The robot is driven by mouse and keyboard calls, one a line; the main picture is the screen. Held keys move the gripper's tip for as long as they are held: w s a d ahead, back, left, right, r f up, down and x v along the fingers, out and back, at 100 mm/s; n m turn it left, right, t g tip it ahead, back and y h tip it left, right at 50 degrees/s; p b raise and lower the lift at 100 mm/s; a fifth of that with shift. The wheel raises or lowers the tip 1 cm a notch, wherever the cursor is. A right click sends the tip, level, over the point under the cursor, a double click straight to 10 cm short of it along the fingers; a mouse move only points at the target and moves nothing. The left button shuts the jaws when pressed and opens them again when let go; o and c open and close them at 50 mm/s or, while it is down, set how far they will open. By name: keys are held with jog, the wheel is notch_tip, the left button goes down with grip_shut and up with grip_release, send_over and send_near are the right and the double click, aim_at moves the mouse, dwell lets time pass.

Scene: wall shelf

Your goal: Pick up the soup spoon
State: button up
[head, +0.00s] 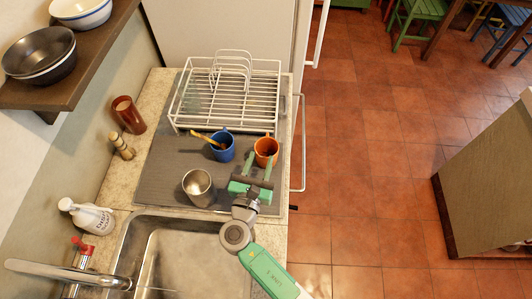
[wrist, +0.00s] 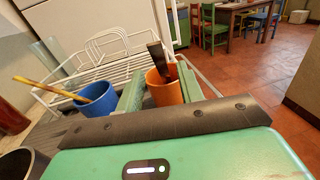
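An orange mug (head: 266,150) stands on the grey mat beside the dish rack. In the wrist view, a dark, flat-ended utensil handle (wrist: 156,54) sticks up out of this mug (wrist: 164,88). A blue mug (head: 223,149) stands to its left with a yellow-brown utensil (head: 206,138) leaning out of it. I cannot tell for sure which utensil is the soup spoon; the bowl ends are hidden in the mugs. My gripper (head: 259,168) is open, its green fingers apart and pointing at the orange mug. Nothing shows held between them.
A metal cup (head: 198,187) stands on the mat left of my gripper. The white wire dish rack (head: 225,92) is behind the mugs. A sink (head: 180,258), tap and soap bottle (head: 90,217) are in front. A brown tumbler (head: 128,114) and wooden mill (head: 122,147) stand by the wall.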

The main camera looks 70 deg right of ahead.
jog(key=d, duration=0.5)
jog(key=shift+f+b, duration=0.35)
jog(key=shift+b, duration=0.05)
grip_shut()
jog(key=shift+r, duration=0.1)
